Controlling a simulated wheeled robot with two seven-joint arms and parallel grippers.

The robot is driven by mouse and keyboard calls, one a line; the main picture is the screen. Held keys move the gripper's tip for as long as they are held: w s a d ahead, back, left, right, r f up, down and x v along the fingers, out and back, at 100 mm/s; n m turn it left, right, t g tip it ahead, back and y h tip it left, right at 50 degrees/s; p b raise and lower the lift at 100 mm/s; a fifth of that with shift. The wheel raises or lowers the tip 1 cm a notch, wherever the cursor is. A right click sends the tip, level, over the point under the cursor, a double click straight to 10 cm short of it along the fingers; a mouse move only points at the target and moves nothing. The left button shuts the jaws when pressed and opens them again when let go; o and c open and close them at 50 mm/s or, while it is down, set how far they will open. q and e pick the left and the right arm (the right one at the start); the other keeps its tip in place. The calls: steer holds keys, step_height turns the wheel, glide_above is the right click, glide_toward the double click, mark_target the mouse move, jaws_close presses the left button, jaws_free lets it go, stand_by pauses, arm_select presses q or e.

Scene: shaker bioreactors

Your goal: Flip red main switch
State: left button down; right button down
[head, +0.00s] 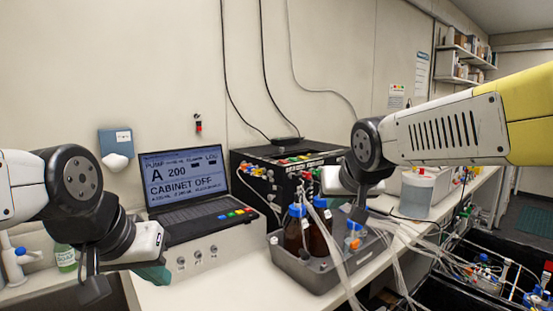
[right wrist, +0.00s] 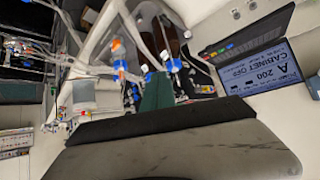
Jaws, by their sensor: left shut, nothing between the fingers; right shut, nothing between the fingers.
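A small red-and-black fitting (head: 198,123) is on the wall above the laptop; it looks like a switch, but I cannot tell its position. The laptop (head: 187,185) reads "CABINET OFF". My left gripper (head: 154,273) is shut and empty at the lower left, in front of the laptop and well below the red fitting. My right gripper (head: 352,209) is shut and empty above the grey tray with bottles, far to the right of the red fitting. Its green finger (right wrist: 157,90) shows in the right wrist view, pointing towards the bottles.
The grey tray (head: 290,270) holds brown bottles with blue caps and tubing. A black control box (head: 250,165) stands behind it. A blue-and-white wall unit (head: 116,145) hangs left of the red fitting. Loose tubes hang over the counter edge. The sink is at the lower left.

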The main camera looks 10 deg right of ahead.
steer(key=w+d+r+t, duration=0.2)
steer(key=w+r, duration=0.1)
steer(key=w, duration=0.3)
steer(key=w+d+r+n+t, duration=0.1)
steer(key=w+r+t, duration=0.1)
steer(key=w+r, duration=0.35)
steer(key=w+d+r+t, duration=0.2)
steer(key=w, duration=0.6)
steer(key=w+a+f+n+y, duration=0.1)
steer(key=w+a+n+y, duration=0.1)
steer(key=w+n+y, duration=0.1)
steer(key=w+a+f+n+g+y, duration=0.1)
steer(key=w+a+f+n+y, duration=0.1)
steer(key=w+y, duration=0.3)
steer(key=shift+w+a+f+n+y, duration=0.25)
steer(key=shift+w+n+y, duration=0.2)
steer(key=shift+w, duration=0.3)
glide_above(286, 162)
steer(key=s, duration=0.1)
steer(key=shift+d+f, duration=0.3)
steer(key=shift+f, duration=0.35)
steer(key=f, duration=0.1)
steer(key=w+f, duration=0.1)
steer(key=f, duration=0.1)
steer(key=shift+a, duration=0.2)
steer(key=shift+a+f, duration=0.1)
steer(key=shift+f, duration=0.4)
